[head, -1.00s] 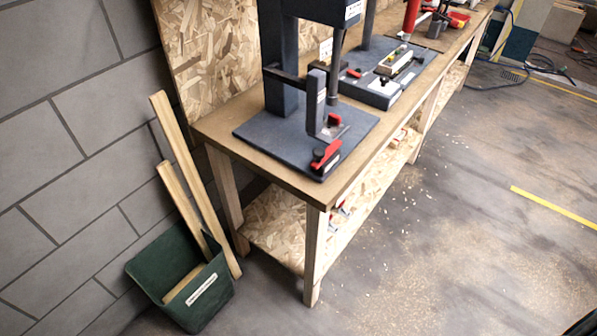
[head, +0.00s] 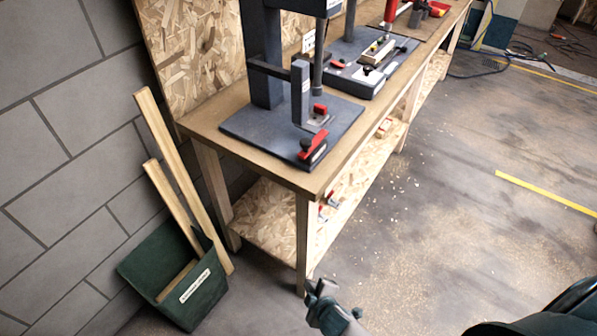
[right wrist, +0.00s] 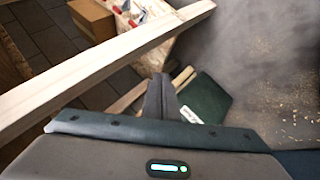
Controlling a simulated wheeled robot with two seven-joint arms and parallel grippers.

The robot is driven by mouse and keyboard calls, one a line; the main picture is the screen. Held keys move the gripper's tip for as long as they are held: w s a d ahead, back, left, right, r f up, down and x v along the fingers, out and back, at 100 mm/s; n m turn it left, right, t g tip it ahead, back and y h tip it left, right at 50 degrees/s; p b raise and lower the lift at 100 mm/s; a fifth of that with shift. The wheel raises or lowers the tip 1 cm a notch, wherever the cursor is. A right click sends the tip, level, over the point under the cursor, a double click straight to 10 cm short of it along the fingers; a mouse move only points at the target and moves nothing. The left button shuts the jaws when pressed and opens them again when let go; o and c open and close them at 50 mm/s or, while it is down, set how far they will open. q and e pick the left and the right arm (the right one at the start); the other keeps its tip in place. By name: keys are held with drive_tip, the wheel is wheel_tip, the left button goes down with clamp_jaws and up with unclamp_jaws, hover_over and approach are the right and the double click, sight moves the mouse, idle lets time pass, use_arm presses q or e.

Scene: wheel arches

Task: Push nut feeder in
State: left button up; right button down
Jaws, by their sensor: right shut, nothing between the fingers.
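A dark blue-grey press (head: 268,60) stands on the near end of the wooden workbench (head: 205,118). On its base plate (head: 250,128) sit a red-topped block (head: 313,146) at the front corner and a small metal piece with a red part (head: 319,114) behind it. I cannot tell for sure which part is the nut feeder. My right gripper (head: 318,287) is low in front of the bench, by the foot of its front leg, well below the press and apart from it. Its fingers (right wrist: 160,98) are together and empty in the right wrist view. My left gripper is not in view.
A green bin (head: 178,275) with wooden planks (head: 182,180) stands left of the bench. A second fixture (head: 365,65) sits farther along the benchtop. A pale wooden beam (right wrist: 100,75) crosses the right wrist view close by. The floor to the right is mostly open.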

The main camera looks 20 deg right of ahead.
sight(317, 142)
drive_tip(key=w+a+r+n+t, duration=0.15)
drive_tip(key=w+r, duration=0.25)
drive_tip(key=r, duration=0.6)
drive_tip(key=w+a+r+n+t, duration=0.15)
drive_tip(key=w+r, duration=0.25)
drive_tip(key=r, duration=0.6)
wheel_tip(317, 142, up, 22)
drive_tip(key=n+t+h, duration=0.1)
drive_tip(key=t, duration=0.4)
drive_tip(key=shift+s+d+f, duration=0.2)
drive_tip(key=shift+s+d, duration=0.25)
drive_tip(key=shift+w, duration=0.15)
drive_tip(key=w+d+f+p, duration=0.1)
drive_tip(key=w+d+p, duration=0.3)
drive_tip(key=w, duration=0.6)
drive_tip(key=shift+w+d, duration=0.15)
drive_tip(key=shift+w, duration=0.1)
drive_tip(key=w+d, duration=0.3)
drive_tip(key=d, duration=0.1)
drive_tip(key=w+d, duration=0.2)
drive_tip(key=d, duration=0.1)
drive_tip(key=shift+w+d, duration=0.1)
drive_tip(key=shift+w, duration=0.2)
